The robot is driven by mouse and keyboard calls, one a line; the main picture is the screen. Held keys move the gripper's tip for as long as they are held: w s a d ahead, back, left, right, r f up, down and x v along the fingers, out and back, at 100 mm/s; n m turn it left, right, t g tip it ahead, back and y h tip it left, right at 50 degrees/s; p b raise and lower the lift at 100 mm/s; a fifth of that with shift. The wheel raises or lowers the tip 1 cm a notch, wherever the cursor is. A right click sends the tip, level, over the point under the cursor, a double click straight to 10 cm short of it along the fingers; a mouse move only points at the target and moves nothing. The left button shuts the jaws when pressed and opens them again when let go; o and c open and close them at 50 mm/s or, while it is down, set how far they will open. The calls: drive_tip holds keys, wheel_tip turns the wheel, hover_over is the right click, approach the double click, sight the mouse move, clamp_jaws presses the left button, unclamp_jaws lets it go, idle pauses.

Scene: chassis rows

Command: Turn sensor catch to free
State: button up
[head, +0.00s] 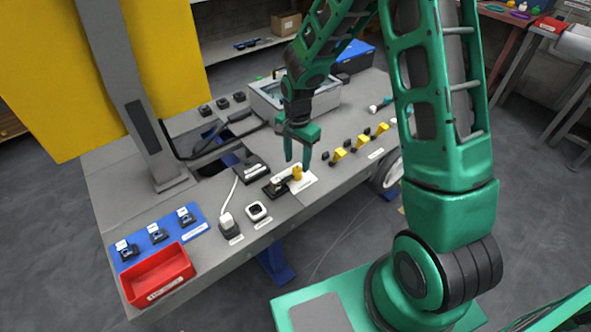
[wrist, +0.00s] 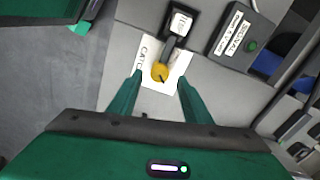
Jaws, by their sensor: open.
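The sensor catch is a yellow knob (head: 297,173) on a white plate (head: 306,183) on the grey bench. In the wrist view the knob (wrist: 160,71) shows a dark pointer mark, and the plate (wrist: 149,90) carries the partly readable word "CATCH". My gripper (head: 298,164) is open above the plate, pointing down. In the wrist view my gripper's fingers (wrist: 160,78) stand on either side of the knob, with gaps between. I cannot tell whether the fingertips are down at knob height. A black sensor block (wrist: 179,27) with a white label adjoins the plate.
A dark signal box (wrist: 241,35) with a green light is beside the sensor. Yellow clips (head: 338,155) line the bench to the right. A red bin (head: 158,276) and blue mat (head: 133,263) lie at left. A grey tray (head: 268,105) is behind.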

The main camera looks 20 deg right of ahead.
sight(297, 169)
drive_tip(key=shift+f, duration=2.5)
drive_tip(key=shift+c, duration=0.7)
drive_tip(key=c, duration=0.9)
